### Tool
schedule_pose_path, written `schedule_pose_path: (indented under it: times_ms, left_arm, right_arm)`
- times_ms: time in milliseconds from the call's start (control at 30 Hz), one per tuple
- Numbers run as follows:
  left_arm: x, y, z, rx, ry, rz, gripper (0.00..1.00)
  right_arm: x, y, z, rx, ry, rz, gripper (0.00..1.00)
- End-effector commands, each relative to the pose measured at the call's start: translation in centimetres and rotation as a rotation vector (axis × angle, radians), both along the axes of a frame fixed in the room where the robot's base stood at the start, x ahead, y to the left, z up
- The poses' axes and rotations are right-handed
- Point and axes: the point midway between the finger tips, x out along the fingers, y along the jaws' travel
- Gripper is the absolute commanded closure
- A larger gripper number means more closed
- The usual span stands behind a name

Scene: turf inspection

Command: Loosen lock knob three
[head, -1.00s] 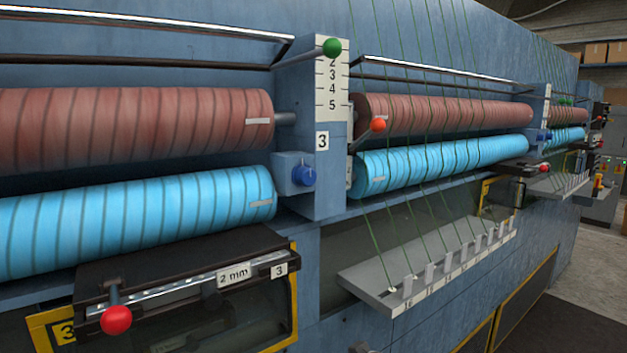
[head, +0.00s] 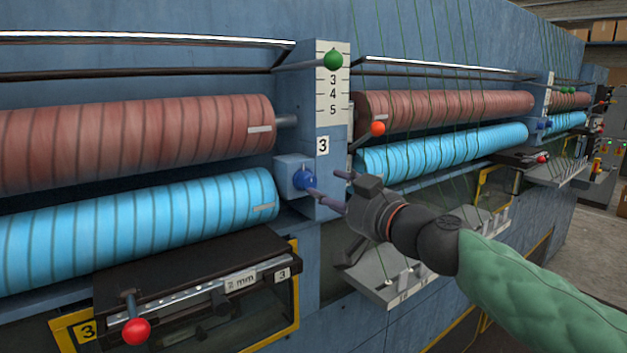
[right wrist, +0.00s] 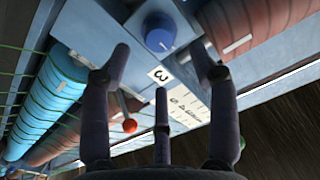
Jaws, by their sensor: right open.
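The blue lock knob (head: 304,180) sits on a light blue block on the machine post, below the white plate marked 3 (head: 322,145). In the right wrist view the knob (right wrist: 160,33) shows beyond the spread fingers, with the 3 plate (right wrist: 160,75) below it. My right gripper (head: 330,190) is just right of the knob in the head view, its fingers pointing at it. It is open and empty, and a fingertip overlaps the knob's edge in the picture; I cannot tell whether they touch. My left gripper is not in view.
A red-knobbed lever (head: 136,331) stands low at the left, an orange-knobbed lever (head: 378,128) right of the post, and a green-knobbed lever (head: 333,60) above. Brown rollers (head: 130,140) and cyan rollers (head: 130,232) flank the post. Green yarns run down to a ledge (head: 385,290) under my right arm.

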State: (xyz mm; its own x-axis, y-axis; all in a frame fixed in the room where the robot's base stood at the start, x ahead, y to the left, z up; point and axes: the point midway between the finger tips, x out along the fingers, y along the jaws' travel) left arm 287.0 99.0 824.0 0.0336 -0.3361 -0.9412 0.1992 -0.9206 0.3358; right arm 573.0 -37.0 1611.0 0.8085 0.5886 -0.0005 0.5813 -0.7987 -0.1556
Motion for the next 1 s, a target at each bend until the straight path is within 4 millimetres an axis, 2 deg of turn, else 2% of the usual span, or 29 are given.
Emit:
schedule_pose_path:
  times_ms: [200, 400, 833, 1000]
  left_arm:
    - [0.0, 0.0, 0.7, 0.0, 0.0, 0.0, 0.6]
    - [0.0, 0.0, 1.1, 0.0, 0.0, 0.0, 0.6]
    - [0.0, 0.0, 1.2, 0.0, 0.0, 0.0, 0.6]
    - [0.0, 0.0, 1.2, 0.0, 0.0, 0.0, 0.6]
  right_arm:
    - [3.0, 2.2, 0.0, 0.0, 0.002, -0.001, 0.4]
    - [4.7, 3.4, 0.0, 0.0, 0.002, 0.0, 0.4]
    - [5.2, 3.7, 0.0, 0.001, 0.001, -0.001, 0.4]
    - [5.2, 3.7, 0.0, 0.0, 0.002, -0.001, 0.88]
